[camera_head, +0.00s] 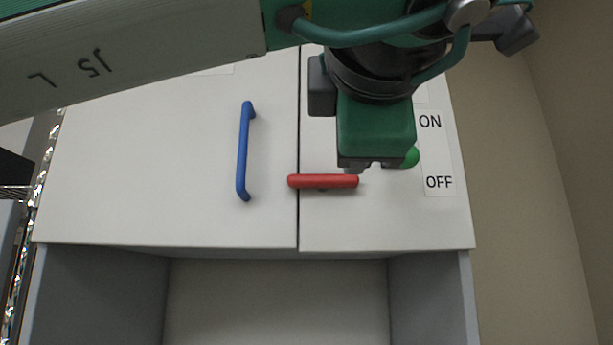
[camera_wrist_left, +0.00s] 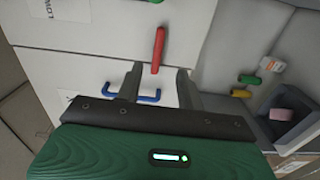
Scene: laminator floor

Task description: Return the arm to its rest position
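My left arm comes in from the left across the top of the head view. My left gripper (camera_head: 358,168) is in front of the white cabinet panel, just above the right end of a red bar handle (camera_head: 315,181). In the left wrist view my left gripper (camera_wrist_left: 160,70) has its two fingers apart, with nothing held between them. The red handle (camera_wrist_left: 158,50) shows beyond the gap, near the fingertips; whether they touch it I cannot tell. The red bar lies level in the head view, beside the OFF label. My right gripper is not in view.
A blue handle (camera_head: 243,150) is on the left door. A green knob (camera_head: 411,157) is partly hidden behind the gripper, beside the ON/OFF label (camera_head: 439,150). An open recess (camera_head: 277,300) lies below. The wrist view shows a grey bin (camera_wrist_left: 311,126) with a pink item (camera_wrist_left: 290,115).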

